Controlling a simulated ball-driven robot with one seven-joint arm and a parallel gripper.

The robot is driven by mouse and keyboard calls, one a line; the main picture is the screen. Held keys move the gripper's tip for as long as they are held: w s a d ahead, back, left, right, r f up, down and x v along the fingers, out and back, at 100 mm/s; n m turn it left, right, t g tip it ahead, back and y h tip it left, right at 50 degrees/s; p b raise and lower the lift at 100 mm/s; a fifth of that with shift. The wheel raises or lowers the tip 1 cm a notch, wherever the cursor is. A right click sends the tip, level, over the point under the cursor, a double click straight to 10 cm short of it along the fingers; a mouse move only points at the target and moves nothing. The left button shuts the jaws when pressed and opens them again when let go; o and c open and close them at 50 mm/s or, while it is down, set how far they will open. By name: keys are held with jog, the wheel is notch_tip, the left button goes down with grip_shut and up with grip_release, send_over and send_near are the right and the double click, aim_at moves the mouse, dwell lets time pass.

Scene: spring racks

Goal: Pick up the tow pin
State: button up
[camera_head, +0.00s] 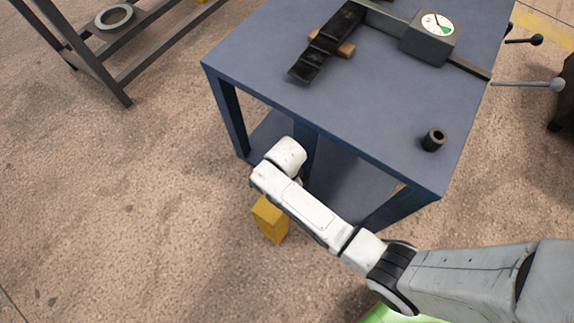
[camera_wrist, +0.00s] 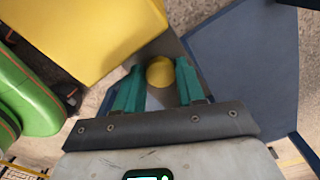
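My gripper (camera_wrist: 160,75) shows in the wrist view with its two green fingers apart. A round yellow end (camera_wrist: 160,72) lies between and beyond the fingertips; it may be the tow pin, but its length is hidden. I see small gaps beside it and no clear contact. A dark grey surface shows around it. In the head view my white arm hides the gripper, and no tow pin can be made out there.
A blue table (camera_head: 370,110) stands beside my arm, bearing a dark bushing (camera_head: 433,140), a dial gauge (camera_head: 430,38) and a black ribbed part (camera_head: 327,42). A yellow block (camera_head: 270,220) shows below my arm. A dark rack (camera_head: 98,62) with a ring (camera_head: 115,17) stands upper left. Open floor lies left.

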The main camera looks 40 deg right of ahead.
jog(key=c, duration=0.7)
jog(key=shift+o, duration=0.2)
jog(key=shift+r, duration=0.1)
notch_tip(320, 180, up, 18)
jog(key=p, duration=0.5)
jog(key=o, duration=0.5)
grip_shut()
